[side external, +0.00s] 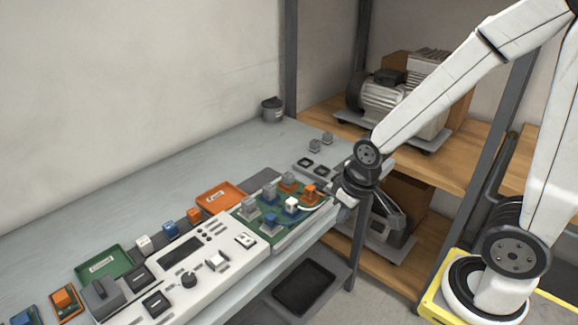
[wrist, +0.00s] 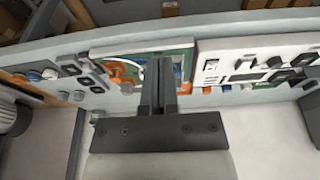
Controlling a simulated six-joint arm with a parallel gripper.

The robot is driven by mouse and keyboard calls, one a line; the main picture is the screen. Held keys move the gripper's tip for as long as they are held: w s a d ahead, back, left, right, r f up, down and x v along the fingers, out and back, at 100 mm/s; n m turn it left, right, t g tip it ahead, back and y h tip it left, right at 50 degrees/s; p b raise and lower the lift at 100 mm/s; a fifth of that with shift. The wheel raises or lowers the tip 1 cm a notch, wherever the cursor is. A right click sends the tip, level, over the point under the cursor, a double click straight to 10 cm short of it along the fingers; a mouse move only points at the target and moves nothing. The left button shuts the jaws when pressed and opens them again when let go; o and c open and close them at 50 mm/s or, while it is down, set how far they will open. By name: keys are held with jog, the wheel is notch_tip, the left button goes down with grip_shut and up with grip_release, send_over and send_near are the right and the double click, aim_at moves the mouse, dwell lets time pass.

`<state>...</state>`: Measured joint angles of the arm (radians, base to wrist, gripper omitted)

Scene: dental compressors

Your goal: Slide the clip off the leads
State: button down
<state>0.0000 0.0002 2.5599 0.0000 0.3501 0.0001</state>
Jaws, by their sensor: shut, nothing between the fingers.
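The green board (side external: 270,238) lies near the bench's right front edge, with grey, blue, white and orange blocks on it. A white curved lead (side external: 315,206) runs by an orange block (side external: 310,190) at its right end. In the wrist view the white lead (wrist: 122,68) loops at the board's left part. I cannot make out the clip itself for sure. My gripper (wrist: 159,66) is shut and empty, with its fingers covering part of the board in the wrist view. In the side view it is dark and hangs by the board's right end, its fingertips unclear.
A white control panel (side external: 160,270) adjoins the board on the left. An orange tray (side external: 222,197) and a green tray (side external: 103,265) lie behind. A wooden shelf (side external: 455,150) with a compressor (side external: 385,100) stands at the right. The back of the bench is mostly clear.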

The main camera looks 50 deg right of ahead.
jog(key=w+d+f+m, duration=0.1)
jog(key=w+d+m, duration=0.3)
jog(key=d+m, duration=0.6)
jog(key=w+d+f+m, duration=0.2)
jog(key=d+m, duration=0.9)
jog(key=m, duration=1.5)
jog(key=shift+w+d, duration=0.25)
jog(key=shift+w, duration=0.6)
jog(key=shift+f, duration=0.25)
jog(key=x, duration=0.3)
jog(key=w+x, duration=0.1)
jog(key=x, duration=0.2)
jog(key=w+x, duration=0.1)
jog(key=x, duration=0.3)
jog(key=shift+r, duration=0.1)
jog(key=shift+w, duration=1.1)
